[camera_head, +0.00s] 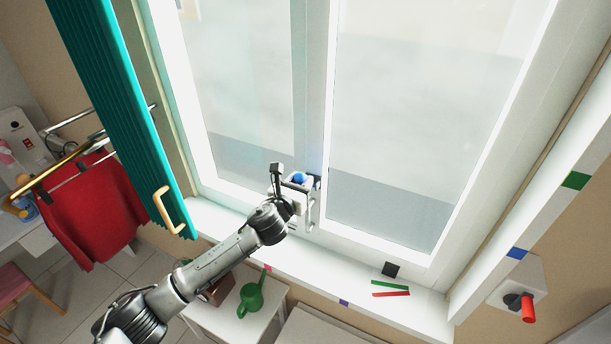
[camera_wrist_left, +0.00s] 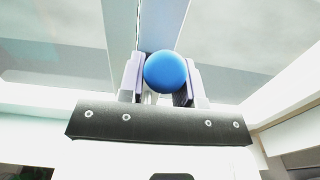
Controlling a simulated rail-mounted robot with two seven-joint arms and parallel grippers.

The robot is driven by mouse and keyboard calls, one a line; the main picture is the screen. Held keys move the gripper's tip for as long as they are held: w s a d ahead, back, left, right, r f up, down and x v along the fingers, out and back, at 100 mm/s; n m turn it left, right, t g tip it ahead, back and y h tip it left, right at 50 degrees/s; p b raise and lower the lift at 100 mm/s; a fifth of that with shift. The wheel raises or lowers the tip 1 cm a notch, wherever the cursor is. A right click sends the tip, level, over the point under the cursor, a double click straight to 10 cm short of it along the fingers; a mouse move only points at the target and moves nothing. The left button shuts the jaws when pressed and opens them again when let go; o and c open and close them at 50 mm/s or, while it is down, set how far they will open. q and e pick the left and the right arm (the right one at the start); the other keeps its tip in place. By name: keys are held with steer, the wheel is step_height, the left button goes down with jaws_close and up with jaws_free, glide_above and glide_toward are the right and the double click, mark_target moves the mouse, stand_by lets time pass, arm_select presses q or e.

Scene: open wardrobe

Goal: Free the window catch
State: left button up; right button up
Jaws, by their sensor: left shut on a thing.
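The window has two tall panes in a white frame (camera_head: 318,80). A round blue knob (camera_head: 299,178), seemingly the window catch's, sits low on the middle upright. My left gripper (camera_head: 301,184) is at the knob. In the left wrist view the blue knob (camera_wrist_left: 166,71) lies between the two fingers (camera_wrist_left: 165,85), one close on each side, and the gripper is shut on it. The parts behind the knob are mostly hidden. A pale upright handle (camera_head: 311,212) shows just right of the gripper. My right gripper is not in view.
A teal shutter (camera_head: 110,90) with a wooden handle stands at the left. A green watering can (camera_head: 250,297) stands below. A red knob (camera_head: 528,308) juts out at right.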

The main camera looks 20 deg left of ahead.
arm_select(q)
steer(key=shift+s+f, duration=0.1)
steer(key=shift+f, duration=0.1)
steer(key=shift+s+a+f, duration=0.15)
steer(key=shift+s+f, duration=0.3)
steer(key=shift+f, duration=0.05)
stand_by(0.3)
steer(key=shift+s+f, duration=0.3)
steer(key=shift+f, duration=0.15)
steer(key=shift+s+a+f, duration=0.1)
steer(key=shift+s+f, duration=0.05)
steer(key=shift+f, duration=0.4)
